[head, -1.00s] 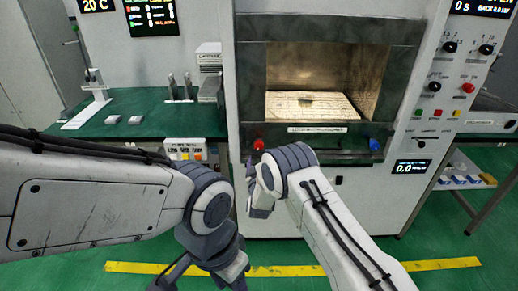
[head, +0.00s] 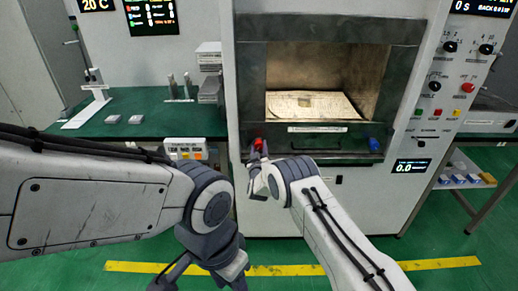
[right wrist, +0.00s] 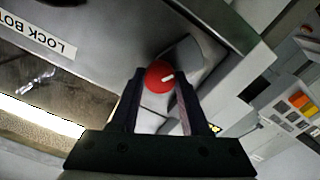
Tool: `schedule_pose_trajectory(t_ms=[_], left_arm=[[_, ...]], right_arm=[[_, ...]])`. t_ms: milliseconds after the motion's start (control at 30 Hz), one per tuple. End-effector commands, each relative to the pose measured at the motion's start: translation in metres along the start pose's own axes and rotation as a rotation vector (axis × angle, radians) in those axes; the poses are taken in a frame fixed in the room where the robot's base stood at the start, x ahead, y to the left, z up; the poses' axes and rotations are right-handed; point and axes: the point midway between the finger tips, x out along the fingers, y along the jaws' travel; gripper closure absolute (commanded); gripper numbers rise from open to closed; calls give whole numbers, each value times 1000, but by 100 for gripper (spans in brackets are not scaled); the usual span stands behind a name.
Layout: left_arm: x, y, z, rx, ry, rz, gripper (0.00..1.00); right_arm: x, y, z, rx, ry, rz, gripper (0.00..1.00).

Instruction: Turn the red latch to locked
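The red latch (head: 258,143) is a round red knob at the lower left of the chamber opening on the microwave generator. It also shows in the right wrist view (right wrist: 158,77) with a white mark on its face. My right gripper (head: 256,158) is at the latch. In the right wrist view its two fingers (right wrist: 159,92) stand on either side of the knob, with the knob between their tips; whether they touch it is unclear. A blue latch (head: 373,144) is at the opening's lower right. My left gripper (head: 205,282) hangs low, away from the machine, with its fingers spread.
The chamber (head: 310,75) stands open with a pale tray (head: 335,106) inside. A green bench (head: 140,110) with a stand and small blocks is at the left. A control panel (head: 445,90) is at the right. A side table (head: 490,122) stands beyond it.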

Motion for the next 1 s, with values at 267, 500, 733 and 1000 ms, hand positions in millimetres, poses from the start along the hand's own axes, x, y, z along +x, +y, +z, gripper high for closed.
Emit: schedule_pose_trajectory(t_ms=[267,500,733,1000], left_arm=[[1,0,0,0,0,0,50],[12,-1,1,0,0,0,50],[33,-2,2,0,0,0,50],[64,-5,3,0,0,0,50]], right_arm=[[0,-1,0,5,1,-1,100],[0,-2,1,78,2,-1,100],[0,-3,3,244,3,-1,100],[0,-3,3,499,3,-1,100]])
